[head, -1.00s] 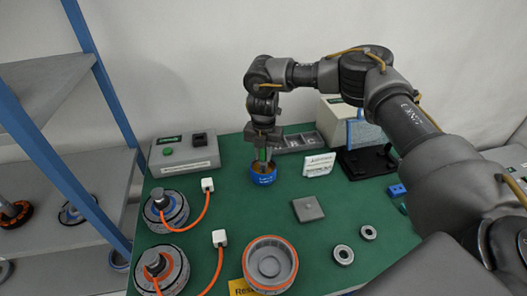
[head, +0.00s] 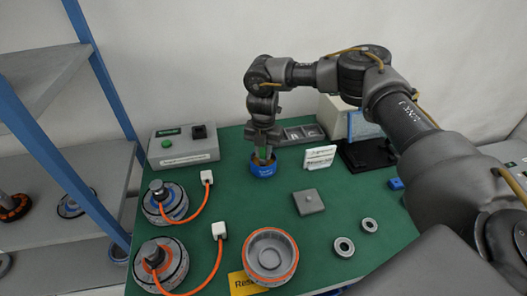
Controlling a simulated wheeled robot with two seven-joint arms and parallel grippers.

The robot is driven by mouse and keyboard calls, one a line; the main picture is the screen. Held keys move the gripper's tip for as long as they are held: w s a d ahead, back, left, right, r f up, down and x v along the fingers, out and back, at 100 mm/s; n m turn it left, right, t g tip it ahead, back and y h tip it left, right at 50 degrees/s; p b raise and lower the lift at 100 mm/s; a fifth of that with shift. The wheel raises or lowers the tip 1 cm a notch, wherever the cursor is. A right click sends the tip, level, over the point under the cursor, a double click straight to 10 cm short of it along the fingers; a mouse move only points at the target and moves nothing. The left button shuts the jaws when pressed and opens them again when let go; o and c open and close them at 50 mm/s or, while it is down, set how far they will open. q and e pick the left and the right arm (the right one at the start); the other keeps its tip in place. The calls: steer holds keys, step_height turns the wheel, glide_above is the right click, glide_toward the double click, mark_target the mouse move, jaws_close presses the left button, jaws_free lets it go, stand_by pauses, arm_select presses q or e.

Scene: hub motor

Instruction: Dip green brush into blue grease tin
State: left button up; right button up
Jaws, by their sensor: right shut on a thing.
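The blue grease tin (head: 263,170) stands on the green mat (head: 240,205) towards the back, with a yellowish inside partly showing. My right gripper (head: 263,147) is directly above it, pointing down, shut on the green brush (head: 264,154). Only a bit of the brush's green handle shows between the fingers. The brush's lower end is at the tin's opening; I cannot tell how deep it reaches or whether it touches the grease. My left gripper is out of view.
A grey control box (head: 184,147) stands left of the tin, a white sign (head: 319,157) and a grey tray (head: 301,134) to its right. Two motors with orange cables, an orange-rimmed housing (head: 270,256), a grey block (head: 308,202) and two rings lie nearer. Mat around the tin is clear.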

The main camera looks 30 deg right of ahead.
stand_by(0.4)
step_height(320, 180, up, 8)
steer(key=p, duration=0.7)
steer(key=shift+r, duration=0.25)
stand_by(0.4)
